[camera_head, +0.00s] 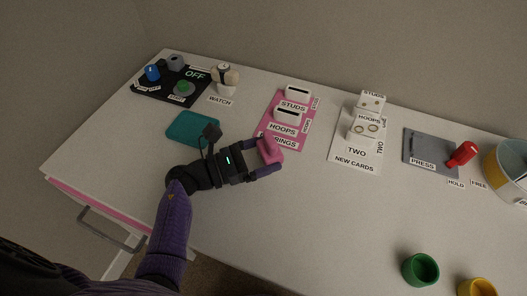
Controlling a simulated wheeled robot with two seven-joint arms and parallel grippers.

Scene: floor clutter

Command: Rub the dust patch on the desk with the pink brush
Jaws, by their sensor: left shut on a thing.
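My left gripper (268,158) is over the middle of the desk (225,205), its fingers pointing right. It is shut on a pink block-like thing, which looks like the pink brush (270,150). The brush is beside the lower left part of the pink earrings mat. I cannot tell whether it touches the desk; its underside is hidden. I can make out no dust patch on the desk; it may be hidden under the gripper or too faint. My right gripper is out of view.
A teal flat thing (188,124) lies behind my left wrist. The pink mat (273,129) holds two white slotted blocks. Card stands (365,128), a grey press plate (425,148), a red-handled thing (463,153) and a bucket (503,170) stand right. A green cup (420,270) is at front right.

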